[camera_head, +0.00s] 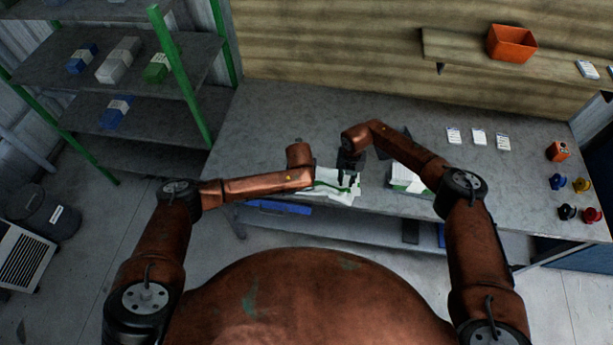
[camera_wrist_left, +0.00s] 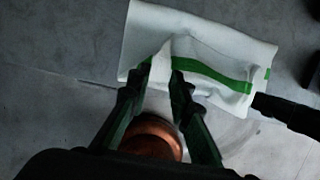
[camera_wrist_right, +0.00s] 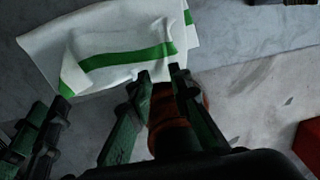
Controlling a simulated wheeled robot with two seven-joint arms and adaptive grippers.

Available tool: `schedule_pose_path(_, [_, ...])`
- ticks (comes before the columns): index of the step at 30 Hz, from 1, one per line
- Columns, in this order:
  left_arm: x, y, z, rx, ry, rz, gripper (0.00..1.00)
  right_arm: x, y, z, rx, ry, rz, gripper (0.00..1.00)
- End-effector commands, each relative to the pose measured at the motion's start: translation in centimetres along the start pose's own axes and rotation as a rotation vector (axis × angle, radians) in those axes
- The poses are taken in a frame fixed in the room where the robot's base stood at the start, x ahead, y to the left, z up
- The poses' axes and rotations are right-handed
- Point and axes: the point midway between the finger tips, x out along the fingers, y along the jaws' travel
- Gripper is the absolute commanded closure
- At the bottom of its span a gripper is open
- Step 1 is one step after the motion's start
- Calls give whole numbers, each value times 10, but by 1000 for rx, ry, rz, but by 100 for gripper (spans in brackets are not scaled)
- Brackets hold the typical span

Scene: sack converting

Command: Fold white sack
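The white sack (camera_head: 322,187) with a green stripe lies on the grey table near its front edge, creased and partly folded. It also shows in the left wrist view (camera_wrist_left: 215,50) and the right wrist view (camera_wrist_right: 100,40). My right gripper (camera_head: 346,182) points down over the sack's right part. Its fingertips (camera_wrist_right: 159,72) are apart at the sack's near edge. My left gripper is mostly hidden behind its arm in the head view. In the left wrist view its fingertips (camera_wrist_left: 162,68) are apart at the near edge, with a raised crease of cloth between them. Neither visibly pinches the cloth.
A white and green stack (camera_head: 405,178) lies just right of the sack. A blue item (camera_head: 285,207) sits below the table's front edge. The table's left part is clear.

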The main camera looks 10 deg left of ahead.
Motion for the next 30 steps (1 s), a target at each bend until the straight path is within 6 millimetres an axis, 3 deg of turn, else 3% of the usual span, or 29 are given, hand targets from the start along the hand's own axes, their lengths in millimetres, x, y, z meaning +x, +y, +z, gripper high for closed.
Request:
schedule_pose_path(25, [-1, 23, -1, -3, -1, 3, 51, 0, -18, -2, -3, 1, -1, 52])
schedule_pose_path(30, [-3, 22, -1, -3, -1, 2, 39, -1, -18, -2, -4, 1, -1, 40])
